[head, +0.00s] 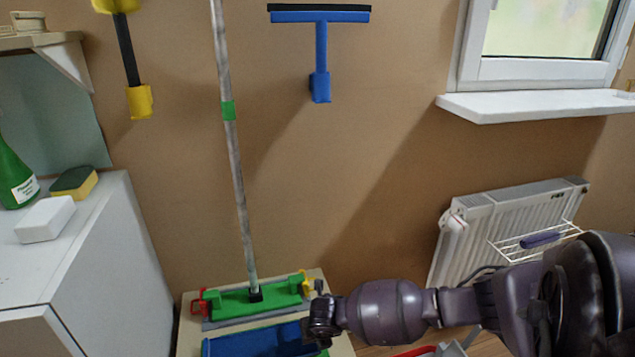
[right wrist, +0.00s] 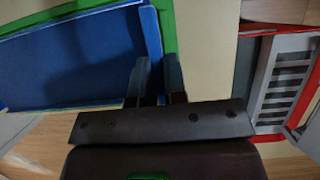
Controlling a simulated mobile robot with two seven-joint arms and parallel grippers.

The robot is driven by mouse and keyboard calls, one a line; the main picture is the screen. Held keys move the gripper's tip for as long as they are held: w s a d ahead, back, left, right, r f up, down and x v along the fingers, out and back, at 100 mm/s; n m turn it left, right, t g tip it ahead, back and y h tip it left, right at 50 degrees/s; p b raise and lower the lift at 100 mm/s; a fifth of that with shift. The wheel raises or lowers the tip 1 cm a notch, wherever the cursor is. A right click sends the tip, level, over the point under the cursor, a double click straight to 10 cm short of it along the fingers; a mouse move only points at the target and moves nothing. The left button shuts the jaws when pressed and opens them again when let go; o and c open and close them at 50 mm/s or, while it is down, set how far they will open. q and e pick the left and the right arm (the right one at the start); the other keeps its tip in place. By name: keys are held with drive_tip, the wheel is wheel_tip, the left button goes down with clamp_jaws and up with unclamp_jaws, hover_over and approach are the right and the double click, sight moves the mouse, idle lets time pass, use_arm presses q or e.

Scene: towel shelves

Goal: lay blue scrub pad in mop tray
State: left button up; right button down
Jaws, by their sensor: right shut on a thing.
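A blue, shallow tray-like thing (head: 262,340) lies on a pale tabletop at the bottom of the head view, cut off by the frame. In the right wrist view the blue thing (right wrist: 75,60) fills the upper left, with a raised blue edge and a green strip along it. I cannot make out a separate scrub pad. My right gripper (head: 322,335) is at its right end. In the right wrist view the fingers (right wrist: 154,80) are shut on the blue edge, one on each side. My left gripper is not in view.
A green mop head (head: 255,298) with a tall pole stands just behind the blue thing. A white cabinet (head: 105,250) with a sponge (head: 75,182) is at left. A radiator (head: 510,215) is at right. A red-and-grey item (right wrist: 285,80) lies right of the fingers.

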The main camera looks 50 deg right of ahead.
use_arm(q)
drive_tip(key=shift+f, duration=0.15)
use_arm(e)
drive_tip(key=shift+f, duration=0.35)
drive_tip(key=c, duration=1.1)
unclamp_jaws()
drive_tip(key=r, duration=0.1)
drive_tip(key=r+p, duration=0.1)
drive_tip(key=r, duration=0.1)
drive_tip(key=shift+s+a+r, duration=0.1)
drive_tip(key=shift+a, duration=0.15)
use_arm(q)
drive_tip(key=p, duration=0.1)
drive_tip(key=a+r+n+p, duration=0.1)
drive_tip(key=p, duration=0.1)
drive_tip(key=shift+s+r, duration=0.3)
use_arm(e)
drive_tip(key=v, duration=0.7)
drive_tip(key=shift+s+a+r, duration=0.2)
drive_tip(key=shift+s, duration=0.3)
